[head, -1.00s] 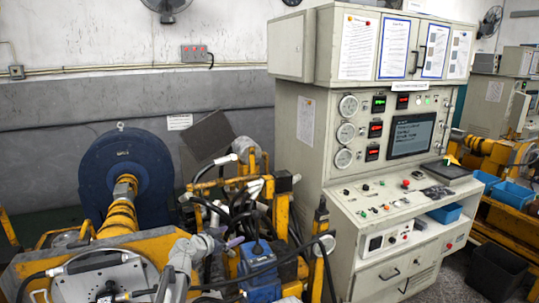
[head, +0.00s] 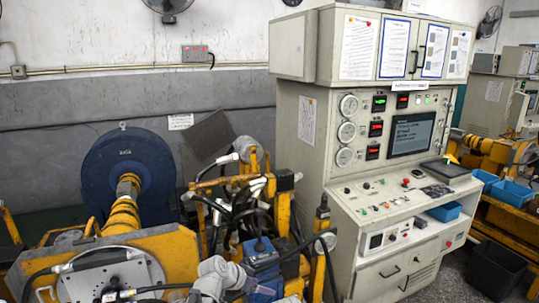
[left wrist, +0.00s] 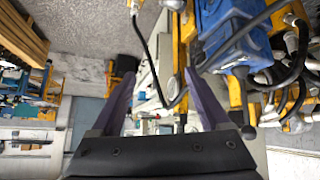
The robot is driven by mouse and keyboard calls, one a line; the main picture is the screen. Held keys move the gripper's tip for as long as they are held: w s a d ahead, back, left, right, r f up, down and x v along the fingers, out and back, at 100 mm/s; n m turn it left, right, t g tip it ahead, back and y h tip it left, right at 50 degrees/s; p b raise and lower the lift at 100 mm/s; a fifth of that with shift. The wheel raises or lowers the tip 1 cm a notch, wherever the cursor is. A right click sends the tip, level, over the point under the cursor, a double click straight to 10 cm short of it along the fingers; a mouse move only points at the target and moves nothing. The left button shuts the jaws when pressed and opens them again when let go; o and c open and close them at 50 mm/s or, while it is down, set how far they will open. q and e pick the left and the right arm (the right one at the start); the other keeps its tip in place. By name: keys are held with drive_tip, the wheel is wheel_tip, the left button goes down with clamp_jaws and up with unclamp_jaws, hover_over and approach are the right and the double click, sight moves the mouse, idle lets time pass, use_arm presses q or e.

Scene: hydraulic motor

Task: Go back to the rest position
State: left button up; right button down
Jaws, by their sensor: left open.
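My left gripper (left wrist: 160,76) is open in the left wrist view, with its two purple fingers spread and nothing held between them. Behind the fingers are hoses, yellow frame parts and a blue hydraulic unit (left wrist: 232,38) at the upper right. In the head view my grey left arm shows at the bottom middle, in front of the rig. The blue unit (head: 262,253) sits there among black hoses, just beside and above the arm. The fingers are hard to make out in the head view. My right gripper is in neither view.
A beige control cabinet (head: 300,165) with gauges and a screen stands at the right. A yellow rig with a round plate (head: 100,278) and a blue drum (head: 105,175) fill the left. Hoses crowd the middle. A dark bin (head: 497,270) stands on the floor at the right.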

use_arm(q)
drive_tip(key=s+a+f+n+g+y, duration=0.1)
drive_tip(key=s+f+n+g+y, duration=0.1)
drive_tip(key=s, duration=0.9)
drive_tip(key=s+a+f+n+g+y, duration=0.2)
drive_tip(key=s+f+g+y, duration=0.1)
drive_tip(key=s, duration=0.9)
drive_tip(key=g+y, duration=0.1)
drive_tip(key=y, duration=0.1)
drive_tip(key=shift+f+y, duration=0.35)
drive_tip(key=shift+y, duration=0.05)
